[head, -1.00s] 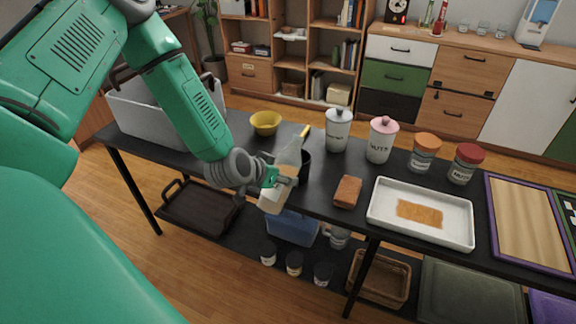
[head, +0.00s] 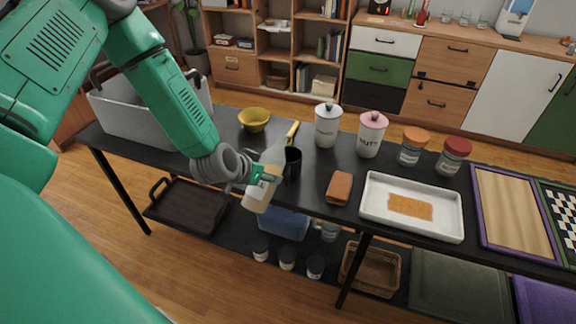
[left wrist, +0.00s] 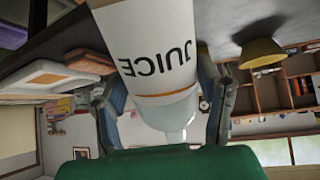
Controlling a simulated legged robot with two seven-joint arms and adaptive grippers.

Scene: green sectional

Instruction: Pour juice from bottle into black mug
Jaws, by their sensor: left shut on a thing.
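My left gripper (head: 260,176) is shut on a pale juice bottle (head: 257,197) at the table's front edge. The bottle leans, its neck up and to the right. In the left wrist view, the bottle (left wrist: 155,50) sits between both fingers, with its "JUICE" label upside down. The black mug (head: 293,160) stands on the dark table just behind and right of the bottle's neck, which partly hides it. I cannot tell whether the neck touches the mug, and the mug's inside is not clear. A yellow tip (head: 293,130) shows beyond the neck. My right gripper is not in view.
A yellow bowl (head: 254,119) and a grey bin (head: 140,115) stand to the left. A white-lidded canister (head: 327,126), a pink-lidded canister (head: 371,135), a brown block (head: 339,187) and a white tray (head: 453,224) are to the right. A shelf with containers is below.

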